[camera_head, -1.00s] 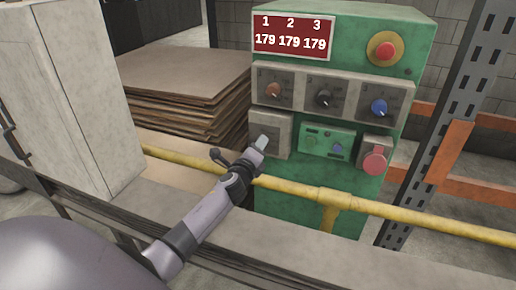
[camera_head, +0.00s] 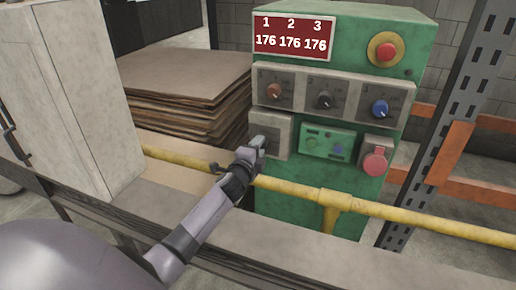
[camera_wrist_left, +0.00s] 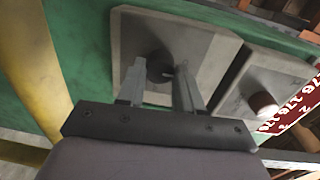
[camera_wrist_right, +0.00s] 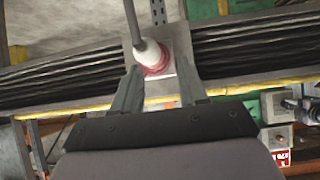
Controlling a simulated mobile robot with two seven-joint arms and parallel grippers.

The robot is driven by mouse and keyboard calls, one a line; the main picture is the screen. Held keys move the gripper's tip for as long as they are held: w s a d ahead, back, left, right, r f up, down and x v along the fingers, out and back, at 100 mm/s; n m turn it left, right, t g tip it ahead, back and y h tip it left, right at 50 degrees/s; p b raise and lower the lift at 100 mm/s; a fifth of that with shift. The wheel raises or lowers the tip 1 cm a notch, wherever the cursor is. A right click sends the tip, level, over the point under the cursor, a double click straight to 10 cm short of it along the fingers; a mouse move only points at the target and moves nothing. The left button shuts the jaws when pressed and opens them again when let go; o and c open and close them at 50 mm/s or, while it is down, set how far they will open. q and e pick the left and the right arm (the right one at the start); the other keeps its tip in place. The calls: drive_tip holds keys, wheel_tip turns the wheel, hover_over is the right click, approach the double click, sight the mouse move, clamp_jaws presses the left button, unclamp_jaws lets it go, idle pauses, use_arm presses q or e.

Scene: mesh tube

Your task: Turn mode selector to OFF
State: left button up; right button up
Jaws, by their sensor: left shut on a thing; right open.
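The green control box (camera_head: 345,185) stands behind the yellow rail. A grey square plate (camera_head: 281,122) with a dark round knob is at its lower left. I take this knob to be the mode selector (camera_wrist_left: 158,66); any label on it is not readable. My left gripper (camera_head: 258,143) is at this plate and hides the knob in the head view. In the left wrist view its fingers (camera_wrist_left: 160,88) are shut on the dark knob. My right gripper (camera_wrist_right: 160,88) is open. It shows only in the right wrist view, with a red round fitting beyond its fingers.
Above are three dial knobs, orange (camera_head: 273,90), black (camera_head: 323,99) and blue (camera_head: 379,107), and a red display (camera_head: 293,38) reading 176 three times. A red emergency button (camera_head: 386,51) is at upper right. The yellow rail (camera_head: 290,188) crosses in front. A grey cabinet (camera_head: 75,100) stands left.

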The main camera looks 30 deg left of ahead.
use_arm(q)
drive_tip(key=shift+f, duration=0.1)
drive_tip(key=o, duration=1)
drive_tip(key=shift+o, duration=0.2)
drive_tip(key=shift+s, duration=0.15)
drive_tip(key=v, duration=0.7)
drive_tip(key=shift+p, duration=0.35)
